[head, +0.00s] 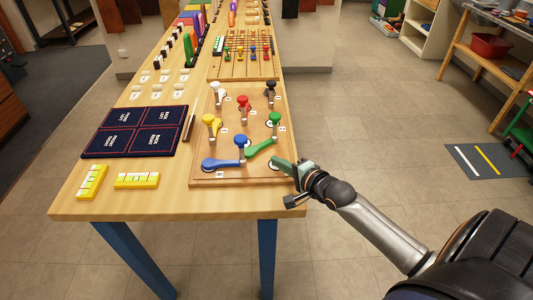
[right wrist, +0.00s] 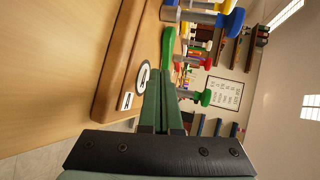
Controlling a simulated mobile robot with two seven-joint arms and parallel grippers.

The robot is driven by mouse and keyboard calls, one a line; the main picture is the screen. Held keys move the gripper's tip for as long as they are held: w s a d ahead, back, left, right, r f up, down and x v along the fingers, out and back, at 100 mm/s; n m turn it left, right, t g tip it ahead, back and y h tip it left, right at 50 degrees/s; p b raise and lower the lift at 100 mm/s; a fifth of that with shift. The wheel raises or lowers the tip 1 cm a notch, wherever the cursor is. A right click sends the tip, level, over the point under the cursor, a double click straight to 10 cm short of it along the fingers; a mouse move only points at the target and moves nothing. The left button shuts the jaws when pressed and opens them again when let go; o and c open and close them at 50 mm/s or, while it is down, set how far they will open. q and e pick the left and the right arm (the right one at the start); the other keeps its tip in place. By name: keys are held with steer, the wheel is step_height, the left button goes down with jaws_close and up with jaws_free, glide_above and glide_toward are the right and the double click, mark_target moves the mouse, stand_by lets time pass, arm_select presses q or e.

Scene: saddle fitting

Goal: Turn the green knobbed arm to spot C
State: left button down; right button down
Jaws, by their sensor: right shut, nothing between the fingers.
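The green knobbed arm (head: 260,148) lies on the wooden board (head: 240,178), its knob (head: 275,118) upright on a post at the right end. Its bar points toward the front left, close to the blue knob. In the right wrist view the green bar (right wrist: 168,47) and green knob (right wrist: 206,97) show beyond the fingers. My right gripper (head: 279,163) is shut and empty at the board's front right corner, apart from the green arm. In the right wrist view its fingers (right wrist: 161,105) are beside a round spot marked A (right wrist: 142,79). Spot C cannot be made out. My left gripper is out of view.
Blue (head: 222,164), yellow (head: 209,121), red (head: 243,103), white (head: 217,88) and black (head: 270,88) knobbed arms share the board. A dark mat (head: 136,131) and yellow blocks (head: 136,180) lie to the left. The table's right edge is close to my gripper.

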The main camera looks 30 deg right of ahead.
mark_target(259, 149)
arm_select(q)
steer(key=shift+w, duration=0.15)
arm_select(e)
steer(key=shift+r+x, duration=0.15)
steer(key=shift+x, duration=0.75)
steer(key=shift+r+x, duration=0.2)
steer(key=shift+x, duration=0.75)
steer(key=shift+r+x, duration=0.15)
steer(key=shift+x, duration=0.75)
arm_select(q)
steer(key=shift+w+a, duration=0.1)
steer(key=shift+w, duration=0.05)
arm_select(e)
steer(key=shift+w, duration=0.25)
